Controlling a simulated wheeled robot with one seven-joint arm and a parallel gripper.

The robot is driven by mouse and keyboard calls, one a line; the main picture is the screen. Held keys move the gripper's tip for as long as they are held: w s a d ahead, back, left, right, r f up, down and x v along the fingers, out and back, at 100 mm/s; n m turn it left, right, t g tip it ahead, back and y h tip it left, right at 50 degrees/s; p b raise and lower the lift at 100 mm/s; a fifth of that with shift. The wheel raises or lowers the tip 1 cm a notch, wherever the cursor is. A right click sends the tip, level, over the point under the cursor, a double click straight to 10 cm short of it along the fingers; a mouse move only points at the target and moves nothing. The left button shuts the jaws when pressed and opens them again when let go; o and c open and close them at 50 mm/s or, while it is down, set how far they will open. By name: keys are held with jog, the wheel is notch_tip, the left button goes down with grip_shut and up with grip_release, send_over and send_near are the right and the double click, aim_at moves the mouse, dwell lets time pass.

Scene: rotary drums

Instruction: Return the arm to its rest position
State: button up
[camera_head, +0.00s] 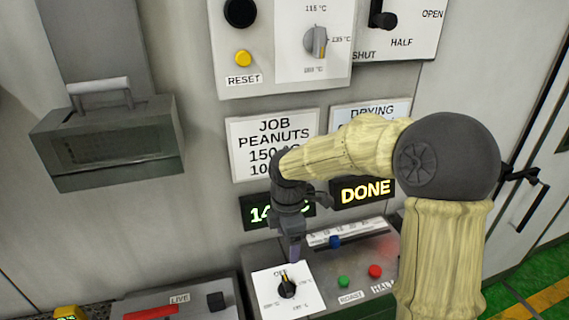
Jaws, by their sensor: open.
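My arm (445,240) rises from the lower right, bends at a dark round joint and reaches left across the panel. My gripper (294,258) points down just above a black rotary knob (287,288) on a white dial plate marked OFF at its top. The jaws are open, seen nearly edge-on. I cannot tell whether the fingertips touch the knob. The arm hides parts of the job sign (262,140), the drying sign and the left green display.
A console (350,262) holds a slider with a blue tab (335,241), a green button (343,282) and a red button (375,271). An amber display (365,191) reads DONE. A grey handled box (110,145) juts out at left. A black door handle (522,177) is at right.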

jog(key=s+d+f+m+t, duration=0.1)
jog(key=s+d+f+m, duration=0.1)
jog(key=s+d+m, duration=0.4)
jog(key=s+d+f+m+t+b, duration=0.1)
jog(key=s+d+m, duration=0.5)
jog(key=m, duration=0.9)
jog(key=shift+s+d+f+t, duration=0.35)
jog(key=shift+d+f, duration=0.1)
jog(key=shift+d, duration=0.45)
